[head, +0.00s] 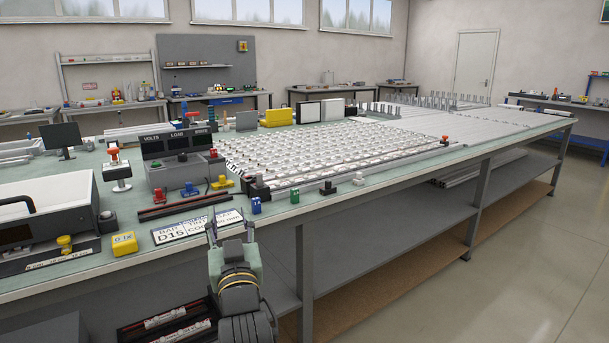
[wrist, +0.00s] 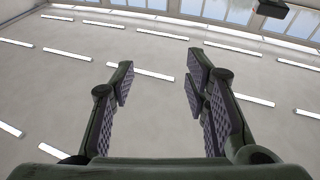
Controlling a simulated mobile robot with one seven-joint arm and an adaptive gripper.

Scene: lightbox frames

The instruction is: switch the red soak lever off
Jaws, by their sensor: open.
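Several red-topped controls stand on the bench, and I cannot tell from the labels which is the soak lever. One is a red-handled lever (head: 113,153) on a white stand at the left. A small red lever (head: 190,187) stands in front of the grey control box (head: 172,176), and a red knob (head: 213,153) is at its right side. My gripper (head: 231,226) is at the bench's front edge, fingers pointing up, apart from all of these. In the wrist view its fingers (wrist: 160,72) are spread with nothing between them; only ceiling and windows show behind.
A label plate (head: 195,228) lies behind my gripper. A yellow block (head: 124,244), a yellow lever (head: 222,182) and blue and green blocks (head: 256,205) stand nearby. A large grey-white case (head: 40,220) fills the bench's left end. The floor (head: 510,260) at right is clear.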

